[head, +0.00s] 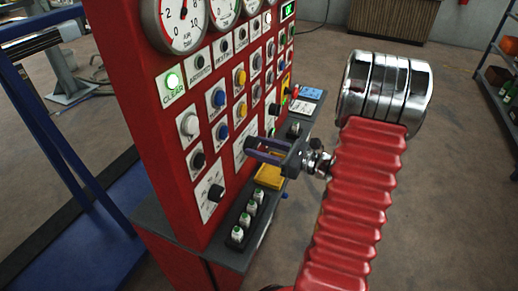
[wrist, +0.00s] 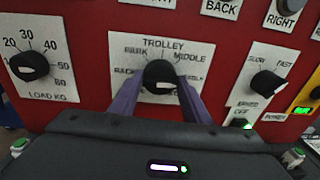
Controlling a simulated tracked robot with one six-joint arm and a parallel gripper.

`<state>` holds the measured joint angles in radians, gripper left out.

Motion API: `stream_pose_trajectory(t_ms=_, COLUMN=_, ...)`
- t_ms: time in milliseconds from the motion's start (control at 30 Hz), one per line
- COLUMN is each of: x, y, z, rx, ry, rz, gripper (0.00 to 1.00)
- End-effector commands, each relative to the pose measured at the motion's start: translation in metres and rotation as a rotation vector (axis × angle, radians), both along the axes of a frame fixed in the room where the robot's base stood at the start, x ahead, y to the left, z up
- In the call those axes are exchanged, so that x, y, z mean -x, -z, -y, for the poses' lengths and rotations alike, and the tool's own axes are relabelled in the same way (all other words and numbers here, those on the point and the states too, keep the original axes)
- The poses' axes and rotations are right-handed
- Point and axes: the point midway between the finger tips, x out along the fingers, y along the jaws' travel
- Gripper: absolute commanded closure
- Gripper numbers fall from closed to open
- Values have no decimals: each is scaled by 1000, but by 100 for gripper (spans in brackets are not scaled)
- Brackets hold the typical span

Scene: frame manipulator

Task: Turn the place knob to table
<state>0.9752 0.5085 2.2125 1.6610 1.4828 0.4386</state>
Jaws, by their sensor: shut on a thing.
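The knob between my fingers in the wrist view is a black round knob (wrist: 160,75) on a white plate (wrist: 185,50) headed TROLLEY, with PARK, MIDDLE and other partly hidden words around it. A pale mark shows at its lower edge. No label reading "place" or "table" is legible. My gripper (wrist: 160,92) has its two purple fingers on either side of this knob, shut on it. In the head view my gripper (head: 268,150) reaches to the red panel (head: 170,140) from the right, and the knob cannot be made out there.
A LOAD KG knob (wrist: 29,66) is left of the gripped knob, and a SLOW/FAST knob (wrist: 268,84) is to its right. A dark ledge (head: 220,255) below the panel holds several small green-topped items (head: 244,221) and a yellow box (head: 270,177).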

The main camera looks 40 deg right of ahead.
Motion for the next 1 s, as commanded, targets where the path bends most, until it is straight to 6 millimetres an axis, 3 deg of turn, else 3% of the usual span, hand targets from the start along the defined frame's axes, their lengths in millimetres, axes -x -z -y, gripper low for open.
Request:
stream_pose_trajectory(t_ms=667, x=1, y=0, z=-4, rx=-84, ry=-11, rz=-50, gripper=79)
stream_pose_trajectory(t_ms=700, x=1, y=0, z=-4, rx=-85, ry=-11, rz=-49, gripper=55)
stream_pose_trajectory(t_ms=900, x=1, y=0, z=-3, rx=-83, ry=-8, rz=-48, gripper=41)
stream_pose_trajectory(t_ms=1000, x=0, y=0, z=-2, rx=-82, ry=-6, rz=-48, gripper=39)
